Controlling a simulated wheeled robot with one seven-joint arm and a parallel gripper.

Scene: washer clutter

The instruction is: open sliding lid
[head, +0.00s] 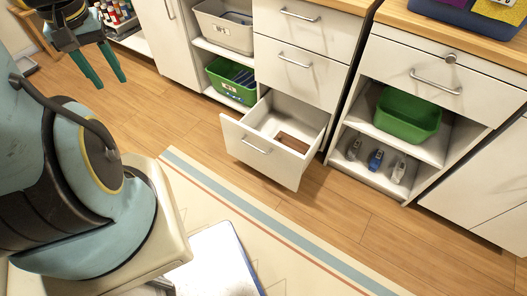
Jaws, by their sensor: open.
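I cannot pick out a sliding lid with certainty in the head view. My gripper (110,83) is at the upper left, with its two teal fingers apart and nothing between them. It points down over the wood floor, away from the cabinets. A bottom drawer (257,150) in the middle cabinet is pulled out. A brown rectangular patch (293,142) shows in it; I cannot tell what it is.
White cabinets stand along the back. A green bin (408,115) sits on the right shelf, above several small bottles (375,160). A grey bin (224,28) and another green bin (231,88) are left of the drawers.

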